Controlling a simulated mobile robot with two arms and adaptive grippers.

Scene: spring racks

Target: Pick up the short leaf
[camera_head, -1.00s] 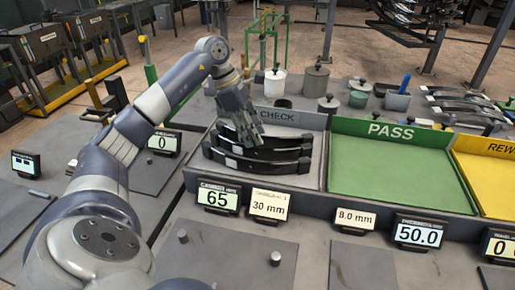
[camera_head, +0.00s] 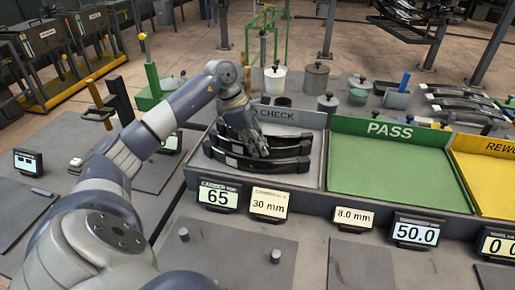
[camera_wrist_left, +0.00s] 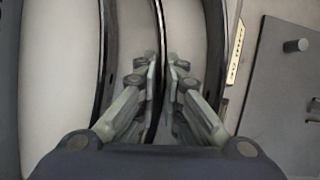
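Dark curved leaves (camera_head: 279,170) lie side by side in the grey CHECK tray (camera_head: 312,181). I cannot tell from their lengths which is the short leaf. My left gripper (camera_head: 257,150) is down among them, fingers pointing downward. In the left wrist view, its fingertips (camera_wrist_left: 162,62) stand on either side of the middle leaf (camera_wrist_left: 158,15), with a narrow space between them. I cannot tell whether they press on it. Other leaves show to the left (camera_wrist_left: 107,40) and right (camera_wrist_left: 215,40). The gripper hides part of the leaves in the head view. My right gripper is not in view.
The green PASS tray (camera_head: 395,180) and the yellow REWORK tray (camera_head: 490,185) are empty where visible. Displays reading 65 (camera_head: 217,195) and 50.0 (camera_head: 415,232) stand in front. Weights and canisters (camera_head: 316,78) stand behind, beside more leaves (camera_head: 460,103).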

